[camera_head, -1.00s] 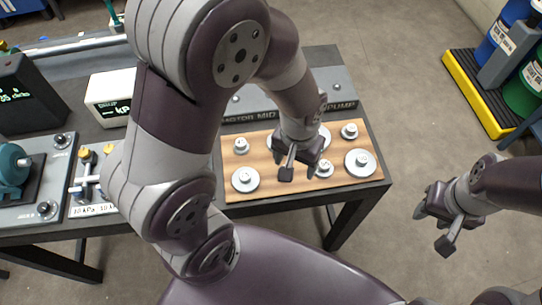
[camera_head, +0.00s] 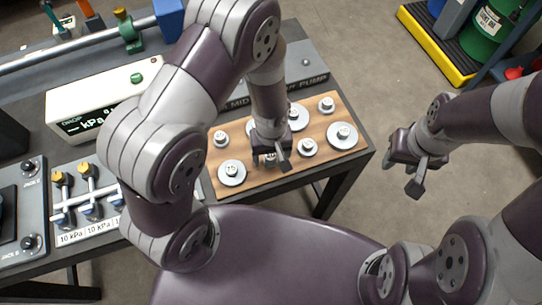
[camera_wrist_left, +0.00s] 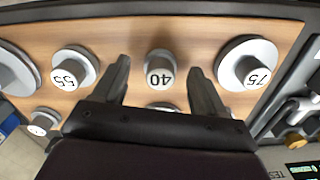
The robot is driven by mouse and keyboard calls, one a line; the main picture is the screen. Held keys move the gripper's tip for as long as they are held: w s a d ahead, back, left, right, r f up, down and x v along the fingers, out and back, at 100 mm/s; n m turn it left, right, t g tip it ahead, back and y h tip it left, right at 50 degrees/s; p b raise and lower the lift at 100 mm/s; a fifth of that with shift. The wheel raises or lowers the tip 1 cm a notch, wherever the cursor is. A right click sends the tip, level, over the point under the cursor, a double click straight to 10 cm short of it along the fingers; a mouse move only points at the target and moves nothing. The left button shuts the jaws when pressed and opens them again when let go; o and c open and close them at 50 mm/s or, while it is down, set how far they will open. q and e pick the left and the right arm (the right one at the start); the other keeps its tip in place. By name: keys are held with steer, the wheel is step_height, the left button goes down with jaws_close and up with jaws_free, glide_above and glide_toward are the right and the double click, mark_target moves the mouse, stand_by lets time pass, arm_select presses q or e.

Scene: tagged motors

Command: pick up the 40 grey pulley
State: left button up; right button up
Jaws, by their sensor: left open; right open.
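The grey 40 pulley (camera_wrist_left: 160,74) stands on the wooden board (camera_head: 216,183), its number upside down in the left wrist view. My left gripper (camera_head: 271,163) is open above the board. In the left wrist view its two fingers (camera_wrist_left: 158,80) appear on either side of the 40 pulley, with gaps on both sides. I cannot tell how far above the pulley the fingertips are. In the head view this gripper mostly hides the pulley. My right gripper (camera_head: 401,179) is open and empty, off the table's right side.
The 75 pulley (camera_wrist_left: 249,64) and the 55 pulley (camera_wrist_left: 72,68) flank the 40 pulley closely. More grey pulleys, such as a wide one (camera_head: 342,135), stand on the board. A pressure box (camera_head: 100,100) and yellow-knobbed valves (camera_head: 88,190) are to the left.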

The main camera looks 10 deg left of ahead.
arm_select(q)
steer(key=shift+f, duration=0.5)
steer(key=shift+w+a+f, duration=0.15)
steer(key=c, duration=1.2)
